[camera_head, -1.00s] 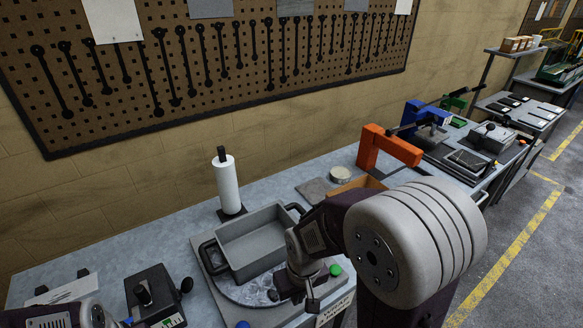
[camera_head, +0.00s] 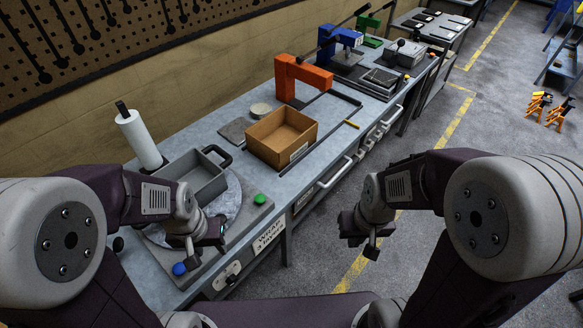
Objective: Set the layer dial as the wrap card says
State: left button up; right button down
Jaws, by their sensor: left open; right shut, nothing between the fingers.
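The wrap card (camera_head: 269,236) is a white label on the bench's front edge, reading "WRAP 3 layers". Left of it, a pale plate with a dark knob, apparently the layer dial (camera_head: 231,273), sits on the front face; its setting is too small to read. My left gripper (camera_head: 207,248) is open and empty, over the front of the wrapping station, above and left of the dial and apart from it. My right gripper (camera_head: 362,242) is shut and empty, over the floor right of the card.
A grey tray (camera_head: 196,176) sits on the station's round plate, with a green button (camera_head: 260,199) and blue button (camera_head: 179,269) nearby. A film roll (camera_head: 140,140), cardboard box (camera_head: 281,137) and orange press (camera_head: 300,77) stand behind.

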aim_at(231, 279)
jog(key=k+j+u, duration=0.1)
jog(key=u, duration=0.15)
jog(key=k+j+u, duration=0.1)
jog(key=j+u, duration=0.15)
jog(key=k+l, duration=0.25)
jog(key=k, duration=0.25)
jog(key=k+l, duration=0.3)
jog(key=k, duration=0.25)
jog(key=k+l, duration=0.25)
jog(key=k, duration=0.25)
jog(key=i+j+z, duration=0.15)
jog(key=i+z, duration=0.15)
jog(key=i+j+z, duration=0.35)
jog(key=i+l, duration=0.05)
jog(key=i, duration=0.05)
